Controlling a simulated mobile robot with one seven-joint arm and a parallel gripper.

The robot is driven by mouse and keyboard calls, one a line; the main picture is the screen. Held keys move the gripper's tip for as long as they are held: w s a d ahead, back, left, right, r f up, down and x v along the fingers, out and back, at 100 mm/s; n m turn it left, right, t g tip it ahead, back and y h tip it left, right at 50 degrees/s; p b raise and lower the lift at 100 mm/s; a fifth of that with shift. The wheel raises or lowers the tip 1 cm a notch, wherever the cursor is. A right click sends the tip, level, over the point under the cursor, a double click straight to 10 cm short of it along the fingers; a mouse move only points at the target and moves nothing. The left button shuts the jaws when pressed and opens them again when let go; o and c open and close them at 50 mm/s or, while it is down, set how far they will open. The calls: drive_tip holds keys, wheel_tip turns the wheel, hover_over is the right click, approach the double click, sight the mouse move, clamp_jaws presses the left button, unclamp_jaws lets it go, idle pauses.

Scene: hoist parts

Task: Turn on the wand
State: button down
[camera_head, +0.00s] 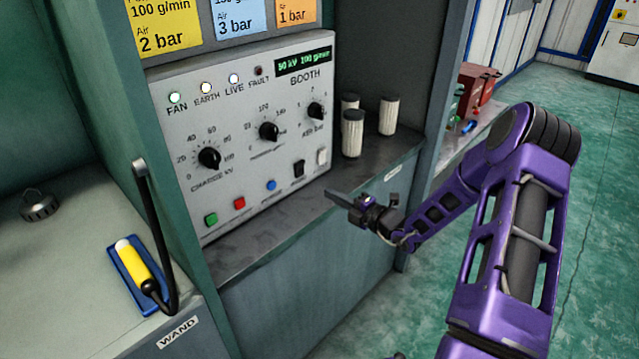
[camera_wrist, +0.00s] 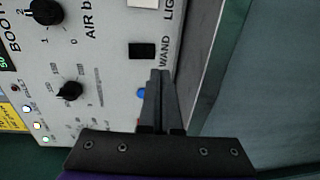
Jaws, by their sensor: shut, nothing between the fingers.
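The black wand switch (camera_head: 298,169) is at the lower right of the booth control panel (camera_head: 235,125). In the wrist view the switch (camera_wrist: 142,50) sits beside the label WAND; I cannot tell which way it is tipped. My gripper (camera_head: 330,196) is shut and empty, in front of the panel and to the lower right of the switch. In the wrist view its fingertips (camera_wrist: 160,73) show just below the WAND label, seemingly apart from the panel. The yellow-handled wand (camera_head: 134,264) lies in a blue holder (camera_head: 122,297) on the left bench, behind a label WAND.
A white switch (camera_head: 322,157) is right of the black one. A blue button (camera_head: 271,185), red button (camera_head: 239,203) and green button (camera_head: 210,219) are to its left. Several white ribbed cylinders (camera_head: 352,134) stand on the ledge right of the panel. FAN, EARTH and LIVE lamps are lit; FAULT is dark.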

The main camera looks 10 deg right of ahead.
drive_tip(key=v, duration=0.2)
drive_tip(key=f+v, duration=0.1)
drive_tip(key=v, duration=0.1)
drive_tip(key=shift+s+d, duration=0.25)
drive_tip(key=shift+s, duration=0.1)
